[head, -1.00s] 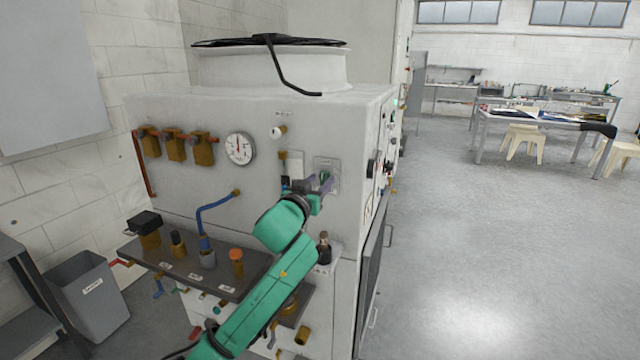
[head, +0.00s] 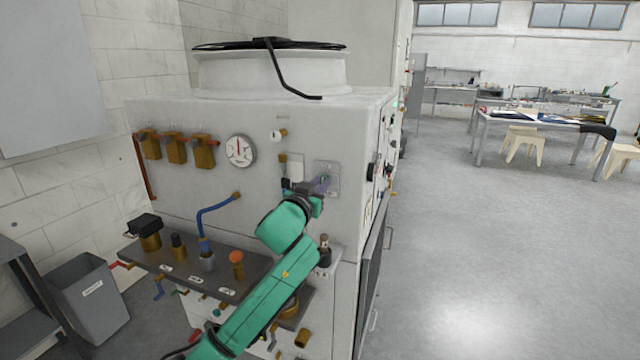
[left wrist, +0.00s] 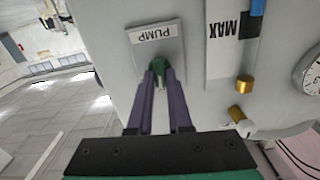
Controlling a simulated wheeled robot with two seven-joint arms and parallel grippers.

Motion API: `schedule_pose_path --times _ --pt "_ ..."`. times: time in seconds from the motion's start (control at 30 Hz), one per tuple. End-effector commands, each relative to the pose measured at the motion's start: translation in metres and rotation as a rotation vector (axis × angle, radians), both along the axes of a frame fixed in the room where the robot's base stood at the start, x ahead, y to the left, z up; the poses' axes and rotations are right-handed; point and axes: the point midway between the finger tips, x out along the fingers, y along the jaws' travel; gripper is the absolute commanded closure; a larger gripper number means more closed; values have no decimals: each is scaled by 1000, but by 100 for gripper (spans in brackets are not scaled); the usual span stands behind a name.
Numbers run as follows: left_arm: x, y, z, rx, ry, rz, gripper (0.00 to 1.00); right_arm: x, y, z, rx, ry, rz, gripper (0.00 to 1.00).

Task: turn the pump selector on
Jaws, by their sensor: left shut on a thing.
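The pump selector is a small green knob (left wrist: 159,66) on a grey plate (left wrist: 172,38) labelled PUMP, seen upside down in the left wrist view. In the head view the plate (head: 328,169) is on the front of the white machine, right of the dial gauge. My left gripper (left wrist: 157,72) has its two purple fingers shut on the green knob. In the head view the left gripper (head: 318,186) is against the plate, and its arm hides part of the machine front. My right gripper is not in view.
A round gauge (head: 240,150) and brass valves (head: 204,151) are on the machine front. A dark shelf (head: 180,268) with fittings juts out below. A grey bin (head: 88,292) stands at left. The floor at right (head: 480,260) is open.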

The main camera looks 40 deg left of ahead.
Motion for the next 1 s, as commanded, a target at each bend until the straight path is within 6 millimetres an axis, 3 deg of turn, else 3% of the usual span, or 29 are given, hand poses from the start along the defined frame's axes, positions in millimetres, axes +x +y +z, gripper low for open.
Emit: schedule_pose_path --times 1.0 --pt "1 -3 -1 853 303 -2 100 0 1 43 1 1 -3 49"
